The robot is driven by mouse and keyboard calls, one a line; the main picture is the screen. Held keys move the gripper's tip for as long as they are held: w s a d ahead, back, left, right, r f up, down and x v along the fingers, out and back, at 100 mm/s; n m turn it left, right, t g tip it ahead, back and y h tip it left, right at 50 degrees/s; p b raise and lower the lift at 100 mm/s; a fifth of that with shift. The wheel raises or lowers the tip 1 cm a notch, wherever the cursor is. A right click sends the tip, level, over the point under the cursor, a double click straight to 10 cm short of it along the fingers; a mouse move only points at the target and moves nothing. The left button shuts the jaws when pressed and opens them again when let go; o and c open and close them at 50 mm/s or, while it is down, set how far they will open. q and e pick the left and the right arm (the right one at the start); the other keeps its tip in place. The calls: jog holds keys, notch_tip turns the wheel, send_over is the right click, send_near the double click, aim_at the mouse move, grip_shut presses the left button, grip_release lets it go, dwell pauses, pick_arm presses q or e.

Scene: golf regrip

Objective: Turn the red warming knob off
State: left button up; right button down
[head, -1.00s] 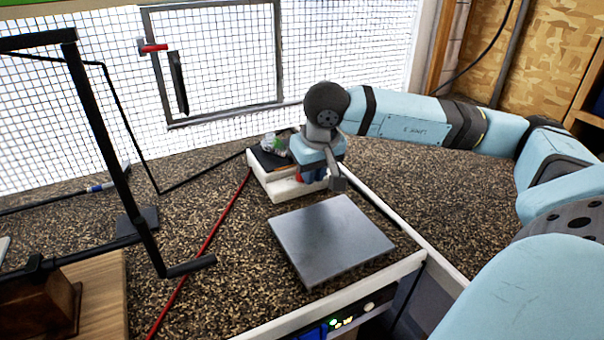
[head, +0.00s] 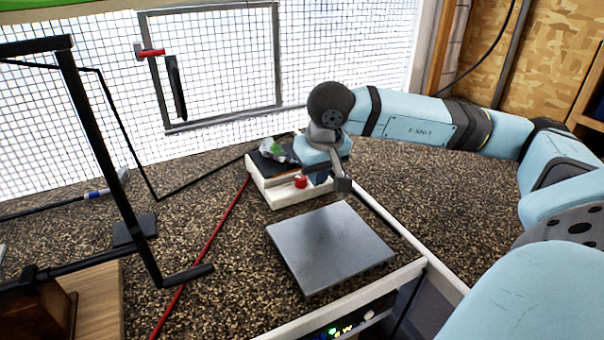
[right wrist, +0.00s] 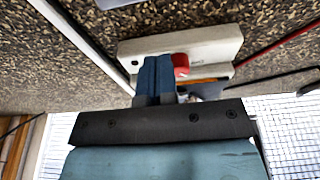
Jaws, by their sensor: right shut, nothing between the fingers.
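The red warming knob (head: 300,181) sits on the front of a small white unit (head: 283,196) with a dark top, at the back of the speckled counter. In the right wrist view the knob (right wrist: 181,66) shows just to the right of my right gripper's blue fingers (right wrist: 156,78). My right gripper (head: 319,177) is shut and empty, beside the knob on its right in the head view. I cannot tell whether the fingers touch the knob. The knob's marks are too small to read. My left gripper is not in view.
A grey square plate (head: 329,248) lies in front of the unit. A black metal frame (head: 110,160) stands at the left by a wooden block (head: 95,300). A red cord (head: 215,235) runs along the counter. A wire mesh wall (head: 220,70) stands behind.

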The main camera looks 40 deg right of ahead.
jog(key=p+v, duration=0.1)
jog(key=v, duration=0.1)
jog(key=w+p+v, duration=0.1)
jog(key=v, duration=0.1)
jog(key=shift+r, duration=0.4)
